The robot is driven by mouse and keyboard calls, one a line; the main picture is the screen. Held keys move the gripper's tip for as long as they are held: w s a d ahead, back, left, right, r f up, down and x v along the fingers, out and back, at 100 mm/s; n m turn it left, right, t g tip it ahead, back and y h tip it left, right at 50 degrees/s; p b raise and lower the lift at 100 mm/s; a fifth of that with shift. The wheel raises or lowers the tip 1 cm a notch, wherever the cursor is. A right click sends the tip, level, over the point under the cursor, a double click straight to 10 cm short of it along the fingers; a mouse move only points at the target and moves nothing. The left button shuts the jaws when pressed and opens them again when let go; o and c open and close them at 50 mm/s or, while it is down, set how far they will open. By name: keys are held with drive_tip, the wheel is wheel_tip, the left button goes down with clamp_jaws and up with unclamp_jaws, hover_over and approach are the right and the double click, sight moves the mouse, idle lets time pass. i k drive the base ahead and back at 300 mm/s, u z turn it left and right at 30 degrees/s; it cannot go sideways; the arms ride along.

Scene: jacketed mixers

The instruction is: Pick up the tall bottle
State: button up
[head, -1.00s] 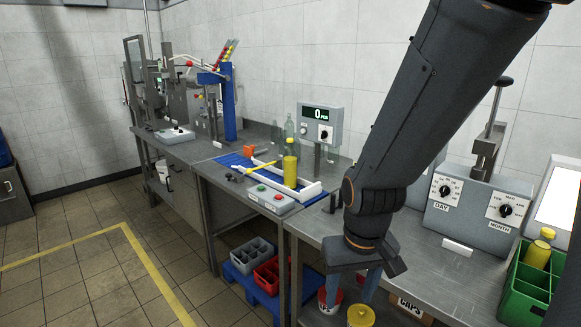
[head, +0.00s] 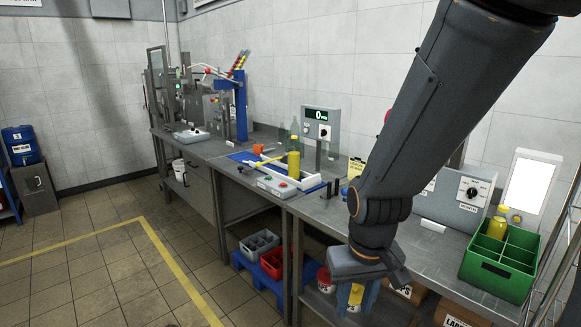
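A tall yellow bottle (head: 293,164) stands upright on the bench, beside the white rails of the filling station. Two more yellow bottles (head: 496,226) sit in the green crate at right. I cannot tell for certain which one the task means. My gripper (head: 356,297) points down in front of the bench edge, well right of and nearer than the standing yellow bottle. Its two fingers are apart. A yellow-topped bucket shows between them, seemingly behind and below, not held.
The green divided crate (head: 499,278) stands at the bench's right end. A grey display post (head: 320,125) rises behind the yellow bottle. Red and grey crates (head: 259,244) lie on a blue pallet below. The tiled floor (head: 130,280) at left is open.

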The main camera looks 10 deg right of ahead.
sight(293, 151)
drive_tip(key=u, duration=0.55)
drive_tip(key=i, duration=0.95)
drive_tip(key=u, duration=0.45)
drive_tip(key=i, duration=0.9)
drive_tip(key=z, duration=1.15)
drive_tip(key=i, duration=0.85)
drive_tip(key=z, duration=0.95)
